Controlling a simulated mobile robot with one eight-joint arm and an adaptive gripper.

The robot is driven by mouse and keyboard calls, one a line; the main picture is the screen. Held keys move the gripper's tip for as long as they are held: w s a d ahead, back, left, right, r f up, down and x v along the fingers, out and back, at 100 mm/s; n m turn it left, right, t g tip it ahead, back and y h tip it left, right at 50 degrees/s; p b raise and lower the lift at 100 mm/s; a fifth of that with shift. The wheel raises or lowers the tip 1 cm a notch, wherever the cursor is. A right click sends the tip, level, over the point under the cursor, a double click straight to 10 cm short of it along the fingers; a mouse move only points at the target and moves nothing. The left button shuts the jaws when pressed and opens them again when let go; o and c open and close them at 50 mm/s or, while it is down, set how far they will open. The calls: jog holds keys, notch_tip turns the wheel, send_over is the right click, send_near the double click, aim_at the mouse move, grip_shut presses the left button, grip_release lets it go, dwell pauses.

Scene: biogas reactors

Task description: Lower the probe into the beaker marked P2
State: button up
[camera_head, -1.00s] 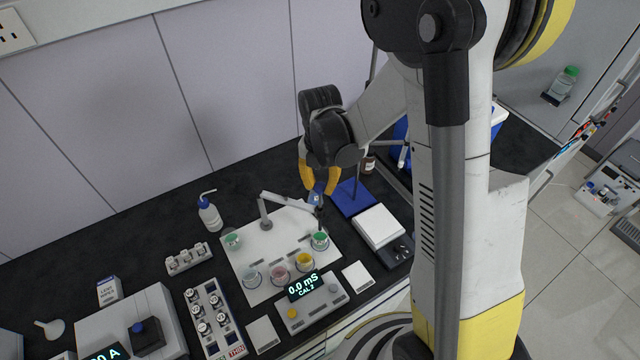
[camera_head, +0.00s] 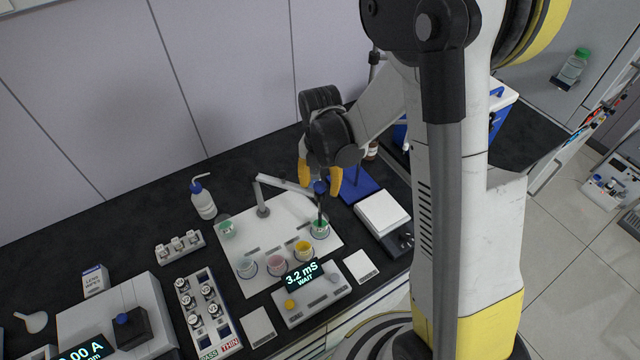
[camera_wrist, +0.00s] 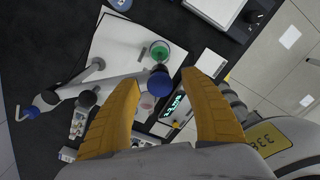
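The probe (camera_head: 320,208) is a dark upright rod with a blue cap, hanging from a grey jointed holder (camera_head: 283,184). Its lower end reaches into the green-liquid beaker (camera_head: 320,231) at the mat's right; its depth is not clear. Yellow (camera_head: 303,251), pink (camera_head: 276,266), clear (camera_head: 247,268) and teal (camera_head: 226,230) beakers stand on the same white mat. I cannot read P2 on any. My gripper (camera_head: 320,189) is above the probe, its yellow fingers spread either side of the blue cap. The wrist view shows the cap (camera_wrist: 159,82) between the open fingers (camera_wrist: 160,95), with gaps.
The meter (camera_head: 311,292) in front reads 3.2 mS, WAIT. A white-topped device (camera_head: 382,214) and a blue stand base (camera_head: 352,189) are close on the right. A wash bottle (camera_head: 203,201) and vial racks (camera_head: 206,310) stand left.

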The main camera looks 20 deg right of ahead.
jog(key=shift+r, duration=0.15)
notch_tip(320, 180, up, 12)
dwell(0.5)
dwell(0.3)
jog(key=s+f+m+t+b, duration=0.3)
jog(key=s+f+m+b, duration=0.3)
jog(key=m+b, duration=0.4)
jog(key=s+f+m+t+b, duration=0.4)
jog(key=s+m+b, duration=0.4)
jog(key=m, duration=1)
jog(key=shift+f+b, duration=0.85)
jog(key=shift+b, duration=0.15)
